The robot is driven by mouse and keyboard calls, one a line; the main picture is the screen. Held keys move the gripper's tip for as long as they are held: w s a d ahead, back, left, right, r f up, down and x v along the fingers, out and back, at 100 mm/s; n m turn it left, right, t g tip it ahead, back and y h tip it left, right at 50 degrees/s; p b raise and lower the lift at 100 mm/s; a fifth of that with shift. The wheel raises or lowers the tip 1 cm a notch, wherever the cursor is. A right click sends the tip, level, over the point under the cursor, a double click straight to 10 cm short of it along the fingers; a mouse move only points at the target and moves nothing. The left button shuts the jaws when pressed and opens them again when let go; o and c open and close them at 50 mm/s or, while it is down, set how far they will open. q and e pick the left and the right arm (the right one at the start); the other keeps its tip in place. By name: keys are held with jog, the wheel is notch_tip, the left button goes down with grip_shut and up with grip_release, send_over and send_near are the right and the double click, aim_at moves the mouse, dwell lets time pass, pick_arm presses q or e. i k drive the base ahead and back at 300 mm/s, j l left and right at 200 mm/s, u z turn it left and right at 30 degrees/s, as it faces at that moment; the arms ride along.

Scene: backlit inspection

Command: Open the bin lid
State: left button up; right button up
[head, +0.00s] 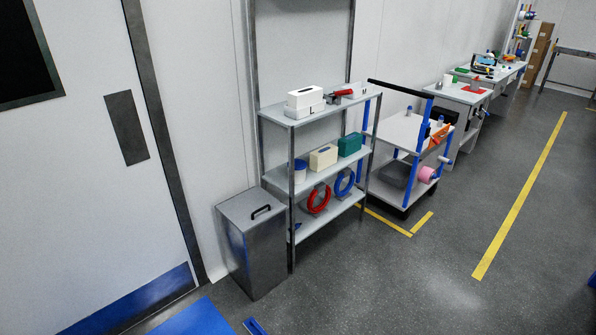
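A grey metal bin (257,256) stands on the floor between the door and the shelf rack. Its flat lid (236,207) lies shut on top. A black bar handle (261,211) is fixed to the lid. No gripper that I can make out is in view, so none is seen at the bin.
A metal shelf rack (292,185) with boxes and coils stands close on the bin's right. A blue-posted cart (394,173) stands beyond it. A white door (95,160) is at left, with a blue mat (200,320) in front. Grey floor (400,285) is clear at right.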

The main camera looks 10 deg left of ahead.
aim_at(247, 210)
jog(key=i+l+z, duration=0.1)
jog(key=i+z, duration=0.2)
jog(key=i, duration=0.5)
jog(key=i+j+z, duration=0.1)
jog(key=i+z, duration=0.2)
jog(key=i, duration=0.45)
jog(key=i+u, duration=0.25)
jog(key=u, duration=0.15)
jog(key=i+u, duration=0.3)
jog(key=u, duration=0.15)
jog(key=i+l+u, duration=0.2)
jog(key=u, duration=0.2)
